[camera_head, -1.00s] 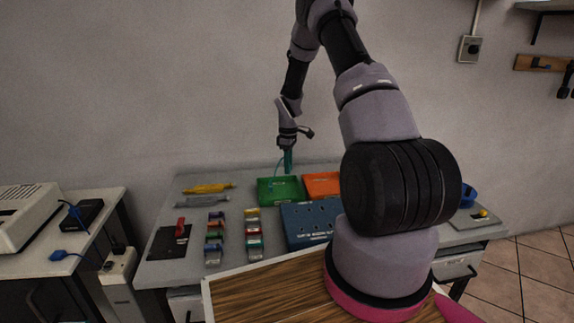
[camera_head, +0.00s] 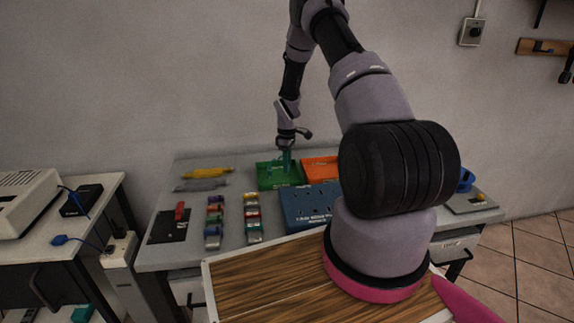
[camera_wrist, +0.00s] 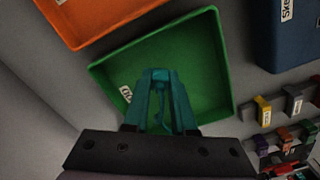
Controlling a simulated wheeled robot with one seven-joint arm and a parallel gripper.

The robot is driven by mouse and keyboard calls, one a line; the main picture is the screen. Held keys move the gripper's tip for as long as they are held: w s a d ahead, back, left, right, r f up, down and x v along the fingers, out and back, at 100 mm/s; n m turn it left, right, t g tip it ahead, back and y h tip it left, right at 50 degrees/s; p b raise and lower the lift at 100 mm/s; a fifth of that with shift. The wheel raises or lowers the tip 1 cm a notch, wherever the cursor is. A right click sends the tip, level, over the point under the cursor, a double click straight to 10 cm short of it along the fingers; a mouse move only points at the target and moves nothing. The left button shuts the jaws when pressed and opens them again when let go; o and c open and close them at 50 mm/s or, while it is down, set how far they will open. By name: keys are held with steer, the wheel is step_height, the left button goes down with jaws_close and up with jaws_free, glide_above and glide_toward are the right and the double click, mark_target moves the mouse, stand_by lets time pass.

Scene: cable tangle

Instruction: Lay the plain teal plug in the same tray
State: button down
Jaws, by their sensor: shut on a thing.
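My gripper (camera_head: 287,158) is over the green tray (camera_head: 264,182) at the back of the table, low above it or partly inside; I cannot tell if it touches. In the wrist view my gripper (camera_wrist: 160,76) has two teal fingers pointing into the green tray (camera_wrist: 208,62). It is shut on the teal plug (camera_wrist: 169,112), a small teal piece seen between the fingers. The plug is much the same colour as the fingers, so its outline is hard to make out. The tray floor around it looks empty.
An orange tray (camera_head: 318,169) stands right beside the green one. A blue labelled box (camera_head: 308,208) is in front. Rows of coloured blocks (camera_head: 252,219), a black pad with a red piece (camera_head: 168,226) and yellow and grey tools (camera_head: 207,173) lie to the left.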

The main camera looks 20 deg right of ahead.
steer(key=c, duration=0.7)
jaws_free()
steer(key=shift+o, duration=0.2)
steer(key=s+a+r+m+t, duration=0.15)
steer(key=s+r, duration=0.25)
steer(key=r, duration=0.8)
steer(key=s+a+r+m+t, duration=0.1)
steer(key=s+a+r+m, duration=0.15)
steer(key=r, duration=0.95)
steer(key=s+a+r+m+t, duration=0.15)
steer(key=s+r, duration=0.25)
steer(key=r, duration=0.8)
steer(key=s+a+r+m+t+y, duration=0.1)
steer(key=s+r+m, duration=0.3)
steer(key=s, duration=0.8)
steer(key=s+a+r+m+t+y, duration=0.1)
steer(key=s+a+r+m+t, duration=0.1)
steer(key=s+a+r+m, duration=0.2)
steer(key=s+r, duration=0.3)
steer(key=s, duration=0.5)
